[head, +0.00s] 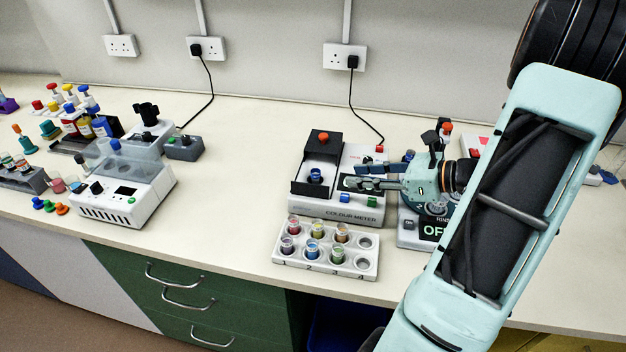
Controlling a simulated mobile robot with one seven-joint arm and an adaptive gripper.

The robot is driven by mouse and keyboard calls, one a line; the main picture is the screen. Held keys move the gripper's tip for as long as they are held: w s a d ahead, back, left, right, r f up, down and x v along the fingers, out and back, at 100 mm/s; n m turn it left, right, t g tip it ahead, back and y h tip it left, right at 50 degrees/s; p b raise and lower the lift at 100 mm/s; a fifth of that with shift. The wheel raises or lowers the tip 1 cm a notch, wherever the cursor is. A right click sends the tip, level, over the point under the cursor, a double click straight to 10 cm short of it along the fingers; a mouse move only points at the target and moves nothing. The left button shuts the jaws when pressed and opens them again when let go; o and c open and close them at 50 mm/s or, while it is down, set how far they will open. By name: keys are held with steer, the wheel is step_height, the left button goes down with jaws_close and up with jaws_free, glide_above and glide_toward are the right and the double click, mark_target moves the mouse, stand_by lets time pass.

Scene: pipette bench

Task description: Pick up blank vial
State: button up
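No label reading "blank" is legible. A small vial with blue showing (315,176) stands upright in the open black chamber of the colour meter (335,208).
The chamber's black lid (322,150) stands raised behind the vial. The rack's right-hand holes (362,262) are empty. A rinse unit (410,238) sits under my gripper at right. A white instrument (125,190) stands at left, with clear bench between.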

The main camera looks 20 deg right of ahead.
mark_target(323, 183)
steer(key=x, duration=0.5)
steer(key=shift+w, duration=0.15)
steer(key=x, duration=0.3)
steer(key=p+x, duration=0.1)
steer(key=x, duration=0.1)
steer(key=shift+w+a+r, duration=0.15)
steer(key=shift+a+r, duration=0.05)
steer(key=shift+r, duration=0.15)
steer(key=shift+c, duration=0.2)
jaws_close()
steer(key=shift+r, duration=0.2)
